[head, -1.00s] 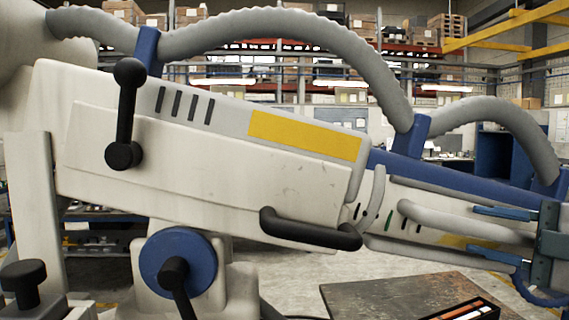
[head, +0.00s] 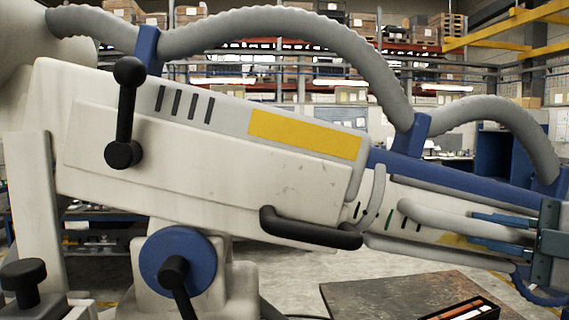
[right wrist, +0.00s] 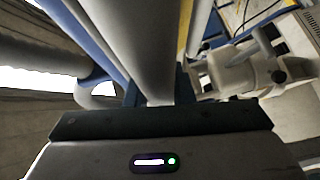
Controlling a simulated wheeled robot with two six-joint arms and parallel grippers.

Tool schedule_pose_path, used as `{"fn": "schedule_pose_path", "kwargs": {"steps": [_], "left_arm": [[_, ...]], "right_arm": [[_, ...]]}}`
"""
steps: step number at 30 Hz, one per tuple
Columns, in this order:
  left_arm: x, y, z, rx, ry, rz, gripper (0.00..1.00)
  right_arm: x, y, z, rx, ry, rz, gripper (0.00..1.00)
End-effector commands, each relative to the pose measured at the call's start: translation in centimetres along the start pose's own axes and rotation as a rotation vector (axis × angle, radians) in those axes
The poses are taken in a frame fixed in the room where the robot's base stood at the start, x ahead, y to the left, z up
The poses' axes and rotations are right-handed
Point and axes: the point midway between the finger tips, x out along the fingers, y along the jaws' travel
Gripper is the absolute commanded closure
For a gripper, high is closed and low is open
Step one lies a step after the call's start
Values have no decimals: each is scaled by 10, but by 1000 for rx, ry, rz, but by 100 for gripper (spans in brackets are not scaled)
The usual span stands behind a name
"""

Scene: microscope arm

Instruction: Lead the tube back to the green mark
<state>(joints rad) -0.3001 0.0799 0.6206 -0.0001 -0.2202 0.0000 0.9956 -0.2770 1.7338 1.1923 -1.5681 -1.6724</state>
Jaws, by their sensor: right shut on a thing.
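The pale inner tube (head: 433,236), with a blue top strip, slopes down to the right out of the large white outer housing (head: 200,165). The green mark (head: 388,219) is a short stripe on the tube among dark tick marks, just right of a curved grey piece (head: 377,195) at the housing's end. A grey bar (head: 440,216) runs along the tube's side. My right gripper (head: 483,231) is shut on this bar, one blue finger above and one below. In the right wrist view the grey bar (right wrist: 137,45) runs into the gripper. My left gripper is not in view.
A ribbed grey hose (head: 290,32) arches over the arm, held by blue brackets (head: 413,135). A dark handle (head: 310,232) sits under the housing's end. A blue knob (head: 177,262) is at the pivot. A dark tabletop (head: 375,297) with a tray lies below.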

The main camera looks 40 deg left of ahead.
Motion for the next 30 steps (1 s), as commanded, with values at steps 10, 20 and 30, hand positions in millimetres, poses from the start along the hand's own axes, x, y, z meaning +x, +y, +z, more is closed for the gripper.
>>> {"fn": "schedule_pose_path", "kwargs": {"steps": [10, 20, 30], "left_arm": [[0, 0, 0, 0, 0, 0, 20], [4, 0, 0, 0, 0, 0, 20], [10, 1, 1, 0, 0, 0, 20]], "right_arm": [[0, -1, 0, 1, 1, -2, 100], [3, -2, -4, 1, 3, -2, 100], [10, -2, -13, 0, 3, -2, 100]]}}
